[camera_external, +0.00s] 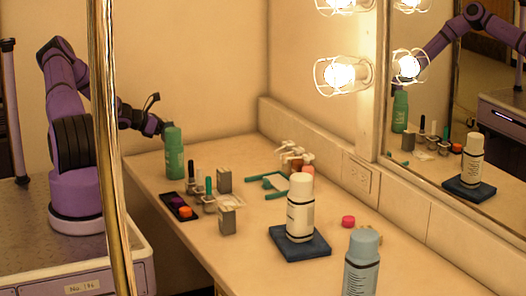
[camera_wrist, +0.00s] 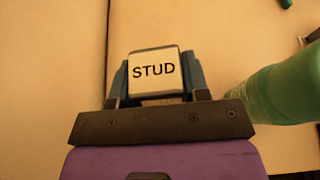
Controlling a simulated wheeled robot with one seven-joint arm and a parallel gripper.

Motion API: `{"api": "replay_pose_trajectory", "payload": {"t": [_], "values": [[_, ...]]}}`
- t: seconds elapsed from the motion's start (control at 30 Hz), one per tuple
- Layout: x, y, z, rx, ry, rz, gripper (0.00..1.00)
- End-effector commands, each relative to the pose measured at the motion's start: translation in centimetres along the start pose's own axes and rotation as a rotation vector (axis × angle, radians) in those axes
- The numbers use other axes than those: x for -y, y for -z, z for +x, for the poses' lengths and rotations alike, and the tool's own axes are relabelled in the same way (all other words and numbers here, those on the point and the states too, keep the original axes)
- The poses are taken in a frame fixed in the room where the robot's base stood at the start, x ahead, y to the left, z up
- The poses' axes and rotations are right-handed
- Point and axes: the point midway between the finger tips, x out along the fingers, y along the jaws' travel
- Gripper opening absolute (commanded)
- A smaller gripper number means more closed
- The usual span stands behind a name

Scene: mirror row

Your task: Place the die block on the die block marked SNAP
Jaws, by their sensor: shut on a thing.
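My gripper (camera_wrist: 157,88) is shut on a small die block (camera_wrist: 154,62) with a white face marked STUD, held between its two fingers in the wrist view. In the external view my gripper (camera_external: 163,130) is at the far left end of the counter, beside the green bottle's top; the held block cannot be made out there. Two small grey blocks stand on the counter, one farther back (camera_external: 224,180) and one nearer (camera_external: 227,220). They look like die blocks, but no marking is readable, so I cannot tell which is SNAP.
A green bottle (camera_external: 174,155) stands close to my gripper and also shows in the wrist view (camera_wrist: 285,92). A dark tray (camera_external: 172,201), small holders with sticks (camera_external: 209,203) and a white bottle (camera_external: 300,205) on a blue base (camera_external: 283,239) occupy the counter. A mirror is at right.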

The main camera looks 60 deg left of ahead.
Motion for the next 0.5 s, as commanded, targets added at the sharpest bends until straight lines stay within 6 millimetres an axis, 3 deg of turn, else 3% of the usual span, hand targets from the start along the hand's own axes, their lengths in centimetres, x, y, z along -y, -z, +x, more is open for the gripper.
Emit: {"api": "replay_pose_trajectory", "payload": {"t": [0.23,0.37,0.5], "values": [[0.1,-1.2,-0.6,0.000,0.001,0.000,0.13],[0.7,-0.6,-1.6,0.000,0.021,0.007,0.13],[2.3,0.8,-4.0,0.001,0.075,0.027,0.13]]}}
